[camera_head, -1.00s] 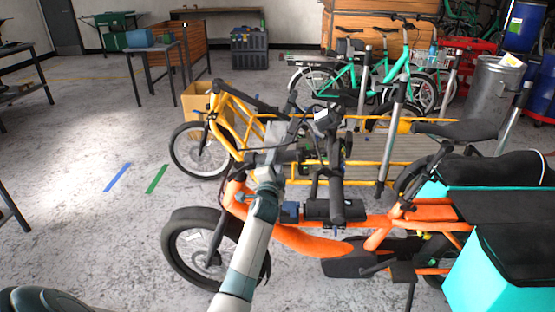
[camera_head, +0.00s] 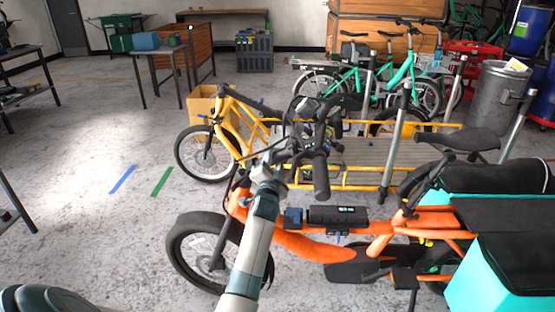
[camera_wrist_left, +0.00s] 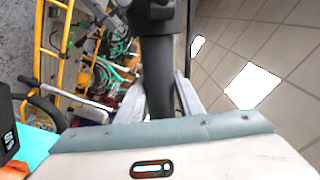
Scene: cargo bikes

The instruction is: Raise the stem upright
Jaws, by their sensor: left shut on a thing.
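The orange cargo bike (camera_head: 290,240) stands side-on in front of me, its front wheel at the left. Its black handlebar (camera_head: 321,178) and controls form a tight cluster above the frame, one grip pointing down toward me. My left gripper (camera_head: 284,156) reaches into this cluster. In the left wrist view the two fingers (camera_wrist_left: 162,98) lie on either side of a thick dark tube, the stem (camera_wrist_left: 158,72), and are shut on it. The stem's lower joint is hidden behind my arm and the handlebar, so its exact tilt is hard to tell. My right gripper is out of view.
A yellow cargo bike (camera_head: 350,185) stands close behind the orange one. A teal box (camera_head: 500,275) sits at the orange bike's rear. Metal posts (camera_head: 396,140) rise among the bikes. The floor at left is clear, with blue and green tape strips (camera_head: 162,181).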

